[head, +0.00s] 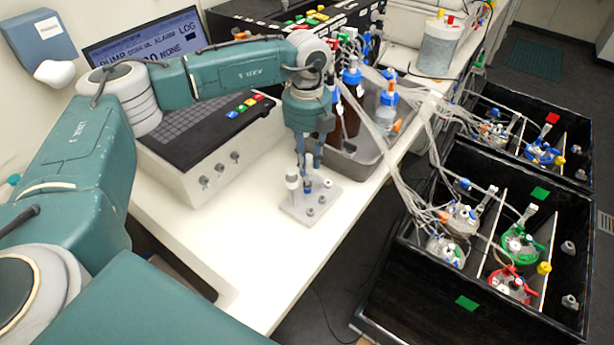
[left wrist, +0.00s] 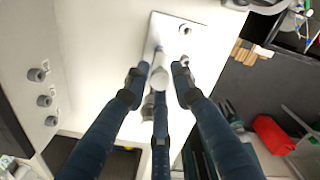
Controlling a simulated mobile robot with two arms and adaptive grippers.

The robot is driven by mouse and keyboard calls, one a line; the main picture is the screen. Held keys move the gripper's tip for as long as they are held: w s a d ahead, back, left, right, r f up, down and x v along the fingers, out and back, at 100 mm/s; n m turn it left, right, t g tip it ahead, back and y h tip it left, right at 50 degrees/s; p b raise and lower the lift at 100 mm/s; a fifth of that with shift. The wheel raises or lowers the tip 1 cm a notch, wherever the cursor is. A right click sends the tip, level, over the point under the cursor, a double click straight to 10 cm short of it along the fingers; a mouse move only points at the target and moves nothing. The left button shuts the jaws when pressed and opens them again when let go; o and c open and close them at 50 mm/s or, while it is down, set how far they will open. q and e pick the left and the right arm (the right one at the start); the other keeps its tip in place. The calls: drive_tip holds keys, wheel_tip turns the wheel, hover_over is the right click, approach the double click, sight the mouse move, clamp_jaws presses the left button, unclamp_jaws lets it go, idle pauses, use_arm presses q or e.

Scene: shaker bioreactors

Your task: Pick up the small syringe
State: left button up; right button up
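A light grey holder plate (head: 322,203) lies on the white bench, with several short round sockets on it. A tall white syringe-like piece (head: 292,184) stands upright at its left side. A smaller slim piece, apparently the small syringe (head: 308,185), stands beside it, partly hidden by my fingers. My left gripper (head: 307,164) points down just above the holder. In the left wrist view, the three dark blue fingers of the left gripper (left wrist: 158,88) are spread apart around a white upright piece (left wrist: 160,76); I cannot tell whether they touch it. My right gripper is not in view.
A grey control box (head: 205,165) with a keypad stands left of the holder. A grey tray (head: 375,140) with bottles and tubing lies behind it. Black bioreactor boxes (head: 470,285) stand at the right, off the bench. The bench front (head: 250,262) is clear.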

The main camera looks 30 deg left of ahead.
use_arm(q)
drive_tip(key=shift+w+r, duration=0.1)
drive_tip(key=shift+w, duration=0.1)
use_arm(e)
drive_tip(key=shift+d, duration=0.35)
use_arm(q)
drive_tip(key=shift+r, duration=0.15)
drive_tip(key=shift+w+r, duration=0.1)
drive_tip(key=shift+r, duration=0.15)
drive_tip(key=shift+c, duration=0.2)
wheel_tip(320, 180, up, 18)
drive_tip(key=b, duration=0.4)
clamp_jaws()
drive_tip(key=shift+r, duration=0.55)
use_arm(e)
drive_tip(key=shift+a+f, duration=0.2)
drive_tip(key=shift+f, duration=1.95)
